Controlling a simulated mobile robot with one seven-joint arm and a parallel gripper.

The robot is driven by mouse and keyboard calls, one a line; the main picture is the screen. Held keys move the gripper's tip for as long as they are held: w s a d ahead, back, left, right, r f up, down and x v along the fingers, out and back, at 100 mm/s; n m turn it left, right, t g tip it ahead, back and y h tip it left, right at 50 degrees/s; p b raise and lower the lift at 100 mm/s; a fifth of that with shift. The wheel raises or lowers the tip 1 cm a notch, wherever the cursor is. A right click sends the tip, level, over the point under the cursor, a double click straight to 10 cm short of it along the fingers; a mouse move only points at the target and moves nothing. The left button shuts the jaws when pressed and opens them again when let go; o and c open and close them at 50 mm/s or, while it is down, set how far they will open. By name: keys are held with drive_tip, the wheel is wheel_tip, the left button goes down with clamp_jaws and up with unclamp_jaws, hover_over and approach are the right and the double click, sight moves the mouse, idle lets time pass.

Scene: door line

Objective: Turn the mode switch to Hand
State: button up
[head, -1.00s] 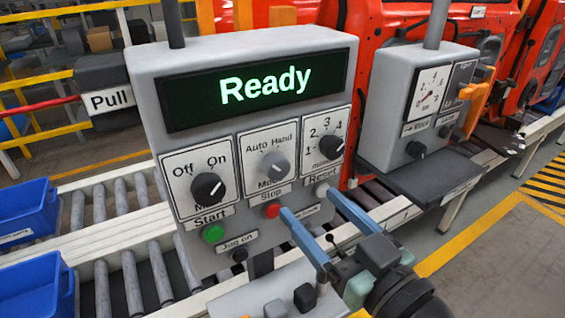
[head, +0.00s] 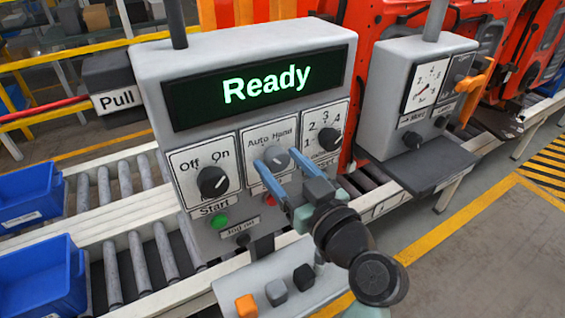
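The mode switch (head: 277,158) is a grey knob in the middle plate of the control box, under the words "Auto Hand". My gripper (head: 275,163) is at this plate, with its two blue fingers apart, one on each side of the knob. I cannot see clear contact between fingers and knob. Which word the knob points to is too small to tell. The fingers cover part of the plate's lower label and the area near the red Stop button (head: 269,199). The display (head: 265,87) reads "Ready" in green.
The Off/On knob (head: 213,181) is left of the mode switch and a numbered knob (head: 328,139) is right. A green Start button (head: 219,222) and a black knob (head: 242,239) sit below. A second box (head: 390,110) with a gauge stands to the right. Blue bins (head: 40,280) are at left.

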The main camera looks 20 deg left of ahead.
clamp_jaws()
drive_tip(key=m, duration=0.3)
drive_tip(key=shift+m+b, duration=0.3)
drive_tip(key=shift+b, duration=0.1)
drive_tip(key=m, duration=0.4)
drive_tip(key=shift+m+p, duration=0.3)
drive_tip(key=shift+p, duration=0.05)
drive_tip(key=m+p, duration=0.1)
drive_tip(key=m, duration=0.2)
drive_tip(key=shift+m, duration=0.3)
drive_tip(key=shift+m+p, duration=1.05)
drive_tip(key=shift+m, duration=0.95)
